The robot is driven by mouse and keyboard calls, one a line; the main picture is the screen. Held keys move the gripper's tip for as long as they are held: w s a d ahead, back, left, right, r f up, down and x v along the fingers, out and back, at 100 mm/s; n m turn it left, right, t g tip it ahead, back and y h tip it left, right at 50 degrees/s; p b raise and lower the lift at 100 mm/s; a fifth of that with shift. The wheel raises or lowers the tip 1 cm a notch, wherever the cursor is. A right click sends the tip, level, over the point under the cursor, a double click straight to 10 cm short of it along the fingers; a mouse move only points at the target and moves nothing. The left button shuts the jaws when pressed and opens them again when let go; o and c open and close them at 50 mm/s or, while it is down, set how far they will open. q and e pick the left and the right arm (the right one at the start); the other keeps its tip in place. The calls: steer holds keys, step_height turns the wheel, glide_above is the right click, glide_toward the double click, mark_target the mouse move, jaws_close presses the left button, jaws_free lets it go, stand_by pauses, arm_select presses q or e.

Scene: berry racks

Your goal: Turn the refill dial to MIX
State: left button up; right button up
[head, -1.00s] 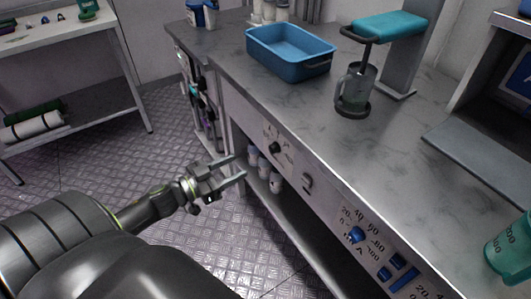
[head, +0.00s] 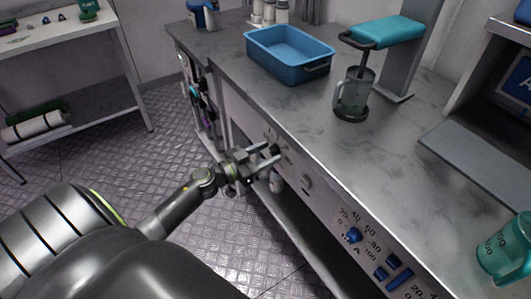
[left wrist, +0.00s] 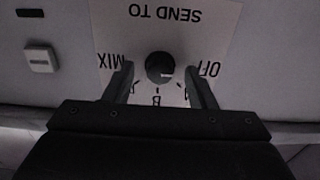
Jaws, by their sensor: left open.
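The dial is a dark round knob (left wrist: 159,67) on a white panel marked "SEND TO", with MIX, A, B and OFF around it, upside down in the left wrist view. A small light mark on the knob faces right, on the OFF side. My left gripper (left wrist: 160,88) is open, with one finger on either side of the knob. I cannot tell whether the fingers touch it. In the head view my left gripper (head: 272,155) is at the counter's front panel, by the dark dial. My right gripper is not in view.
A pale switch (left wrist: 40,58) sits beside the dial panel. A blue numbered dial (head: 352,235) and blue buttons are further right along the front.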

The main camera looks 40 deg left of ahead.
arm_select(q)
steer(key=c, duration=1)
